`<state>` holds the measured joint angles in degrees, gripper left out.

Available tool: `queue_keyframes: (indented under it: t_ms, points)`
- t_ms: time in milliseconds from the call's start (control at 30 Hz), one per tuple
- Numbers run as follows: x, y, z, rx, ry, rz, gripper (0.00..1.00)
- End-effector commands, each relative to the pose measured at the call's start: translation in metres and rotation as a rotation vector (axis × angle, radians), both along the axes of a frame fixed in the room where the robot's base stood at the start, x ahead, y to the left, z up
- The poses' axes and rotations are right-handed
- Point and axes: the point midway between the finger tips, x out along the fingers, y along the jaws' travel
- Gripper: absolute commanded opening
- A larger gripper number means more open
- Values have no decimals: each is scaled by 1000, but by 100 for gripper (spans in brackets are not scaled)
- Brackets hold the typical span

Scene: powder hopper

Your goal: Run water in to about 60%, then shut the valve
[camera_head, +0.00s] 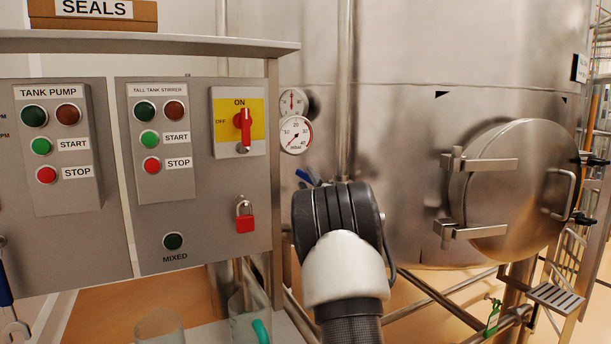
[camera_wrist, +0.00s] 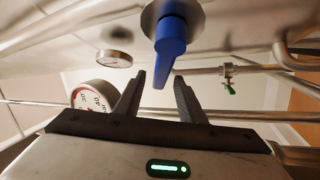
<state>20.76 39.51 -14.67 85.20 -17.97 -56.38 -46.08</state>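A blue valve handle (camera_wrist: 171,42) hangs from a round metal mount at the top of the wrist view. My gripper (camera_wrist: 159,77) is open, and its two dark fingers stand either side of the handle's lower tip in the picture. I cannot tell whether they touch it. In the head view a bit of blue handle (camera_head: 307,177) shows behind my arm, which hides my gripper there. The big steel tank (camera_head: 420,55) stands behind. A white dial marked to 40 (camera_head: 296,135) and a smaller dial (camera_head: 292,102) are beside it; their exact readings are unclear.
A grey control panel (camera_head: 205,215) with tank pump and stirrer buttons, a red switch (camera_head: 243,124) and a red padlock (camera_head: 246,219) stands left. A round hatch (camera_head: 515,185) is right. A pipe with a green-handled valve (camera_wrist: 228,78) runs right of my gripper.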

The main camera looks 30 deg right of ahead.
Motion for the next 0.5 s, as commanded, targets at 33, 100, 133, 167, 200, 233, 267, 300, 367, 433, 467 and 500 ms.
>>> queue_keyframes:
  t_ms: [33,100,133,167,200,233,267,300,367,433,467,500]
  points:
    - [7,-2,3,-1,0,1,36]
    - [13,-4,5,-1,0,0,36]
    - [16,-4,6,-1,0,0,36]
    - [18,-5,6,-1,0,0,36]
    - [20,-5,7,-1,0,-1,36]
    - [21,-6,7,-1,0,-1,36]
    - [22,-6,8,-1,0,-1,36]
    - [22,-6,7,-1,0,-1,36]
    - [23,-6,7,0,0,-1,36]
    - [23,-6,7,0,0,-1,36]
    - [22,-6,7,0,0,-1,36]
    - [22,-6,7,0,0,-1,36]
